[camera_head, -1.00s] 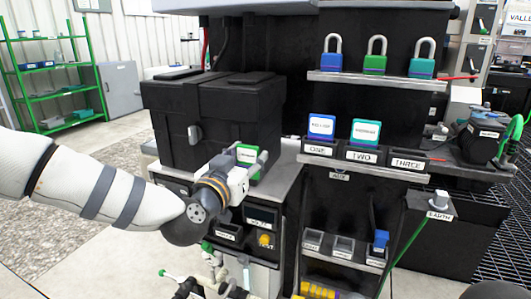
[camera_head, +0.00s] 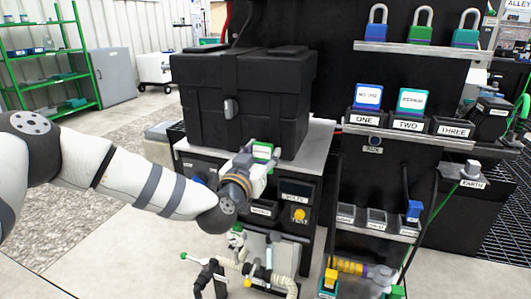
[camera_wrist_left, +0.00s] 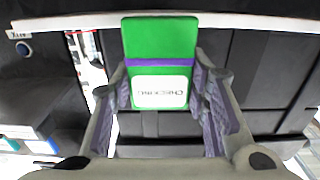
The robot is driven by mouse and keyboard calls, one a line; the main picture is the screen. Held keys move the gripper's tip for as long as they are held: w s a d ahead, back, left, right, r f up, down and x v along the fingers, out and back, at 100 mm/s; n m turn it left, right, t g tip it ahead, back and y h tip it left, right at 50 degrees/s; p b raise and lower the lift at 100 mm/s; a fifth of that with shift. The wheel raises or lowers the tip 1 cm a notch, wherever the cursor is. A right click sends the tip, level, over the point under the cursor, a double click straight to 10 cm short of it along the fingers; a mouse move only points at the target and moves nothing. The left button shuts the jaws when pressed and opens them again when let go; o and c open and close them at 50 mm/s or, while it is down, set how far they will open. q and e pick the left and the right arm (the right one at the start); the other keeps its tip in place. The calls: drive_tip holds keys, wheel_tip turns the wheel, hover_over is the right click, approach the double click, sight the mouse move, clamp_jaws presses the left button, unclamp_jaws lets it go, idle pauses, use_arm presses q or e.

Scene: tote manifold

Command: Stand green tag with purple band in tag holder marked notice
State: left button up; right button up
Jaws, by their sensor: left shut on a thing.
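The green tag (camera_wrist_left: 160,45) has a purple band and a white label, whose writing is upside down in the left wrist view. My left gripper (camera_wrist_left: 163,95) is shut on it, with one finger on each side. In the head view the green tag (camera_head: 263,151) is in front of the black case's lower right part, and my left gripper (camera_head: 259,166) hides some of it. A small labelled holder (camera_head: 261,210) is on the cabinet front below the gripper; its label is too small to read surely. My right gripper is not in view.
The black case (camera_head: 245,90) stands behind the gripper. Holders ONE (camera_head: 364,120) and TWO (camera_head: 407,125) carry tags; THREE (camera_head: 453,131) looks empty. Small bins (camera_head: 376,222) sit lower right. Padlocks (camera_head: 421,30) line the upper shelf. Pipes (camera_head: 240,265) stand below.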

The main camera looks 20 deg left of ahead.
use_arm(q)
drive_tip(key=shift+f+b, duration=1.95)
drive_tip(key=shift+f, duration=0.75)
drive_tip(key=shift+f+b, duration=1.55)
drive_tip(key=shift+f, duration=1.65)
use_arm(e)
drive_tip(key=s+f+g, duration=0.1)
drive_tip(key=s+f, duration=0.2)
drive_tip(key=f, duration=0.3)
use_arm(q)
drive_tip(key=o, duration=1.1)
drive_tip(key=s, duration=1.2)
drive_tip(key=shift+a, duration=0.2)
drive_tip(key=shift+r, duration=0.1)
